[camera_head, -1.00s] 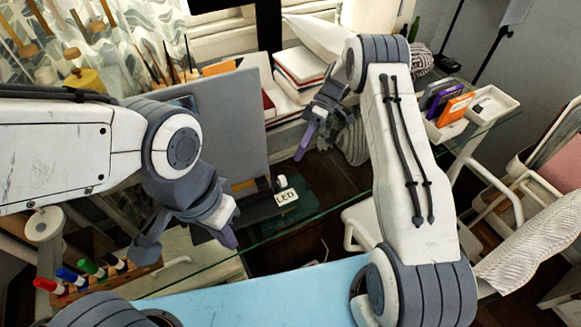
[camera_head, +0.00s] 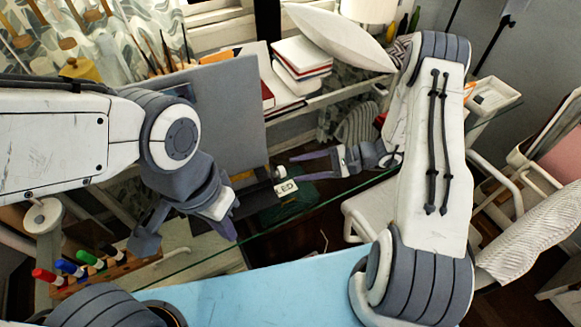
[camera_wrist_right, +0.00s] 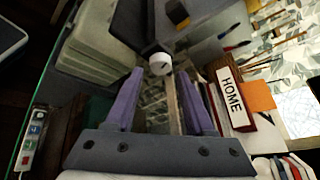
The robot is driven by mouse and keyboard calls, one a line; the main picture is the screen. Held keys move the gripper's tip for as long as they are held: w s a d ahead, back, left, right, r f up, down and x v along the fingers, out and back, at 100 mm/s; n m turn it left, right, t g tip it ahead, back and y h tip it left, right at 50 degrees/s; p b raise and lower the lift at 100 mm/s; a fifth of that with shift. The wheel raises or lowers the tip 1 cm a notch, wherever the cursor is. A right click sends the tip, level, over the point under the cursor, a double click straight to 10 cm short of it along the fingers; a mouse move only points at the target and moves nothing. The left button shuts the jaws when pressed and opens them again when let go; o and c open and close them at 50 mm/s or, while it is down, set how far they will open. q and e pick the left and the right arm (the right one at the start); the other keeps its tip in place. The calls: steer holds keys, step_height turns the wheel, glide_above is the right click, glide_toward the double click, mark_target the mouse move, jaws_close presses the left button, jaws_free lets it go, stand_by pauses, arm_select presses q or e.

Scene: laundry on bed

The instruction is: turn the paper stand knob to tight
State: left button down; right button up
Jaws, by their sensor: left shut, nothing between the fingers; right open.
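A small white round knob (camera_wrist_right: 160,63) with a dark mark on its face shows in the right wrist view, just beyond and between my right fingertips. In the head view a small white piece that looks like this knob (camera_head: 279,172) sits at the lower right of the grey upright board (camera_head: 210,125), probably the paper stand. My right gripper (camera_head: 293,168) is open, its purple fingers pointing left toward the knob; they also show in the right wrist view (camera_wrist_right: 159,76). I see no contact. My left gripper (camera_head: 228,230) is shut and empty, below the board.
Colored markers in a wooden rack (camera_head: 85,268) are at lower left. A HOME-labelled book (camera_wrist_right: 232,97) is right of my right fingers in the wrist view. A glass edge (camera_head: 320,212) runs in front.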

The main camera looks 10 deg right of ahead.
mark_target(280, 172)
steer(key=shift+x, duration=1.75)
jaws_close()
